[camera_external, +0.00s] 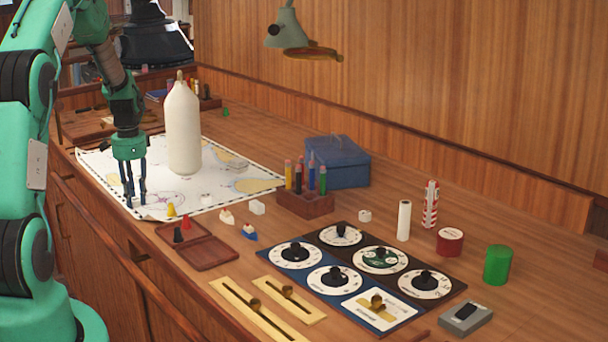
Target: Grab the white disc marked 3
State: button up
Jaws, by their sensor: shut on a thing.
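My gripper (135,203) points straight down over the near left part of the white chart (103,165). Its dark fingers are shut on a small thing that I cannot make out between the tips. The fingertips are at or just above the chart. I cannot pick out a white disc with a readable 3. Small white pieces show on the chart's near edge (207,198) and on the counter (364,216), but any marks on them are too small to read.
A tall cream bottle (184,130) stands on the chart, right of my gripper. A yellow cone (171,210) and a shallow wooden tray (207,252) are near the front edge. A pen block (305,204), blue box (337,162) and dial panel (330,305) lie to the right.

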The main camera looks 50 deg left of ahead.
aim_at(135, 199)
jog(key=shift+r, duration=0.1)
jog(key=shift+r, duration=0.8)
notch_tip(135, 199, up, 2)
jog(key=shift+r, duration=0.1)
jog(key=s+d+r, duration=0.1)
jog(key=s+d, duration=0.9)
jog(key=d, duration=0.2)
jog(key=shift+d+p, duration=0.2)
jog(key=shift+p, duration=0.25)
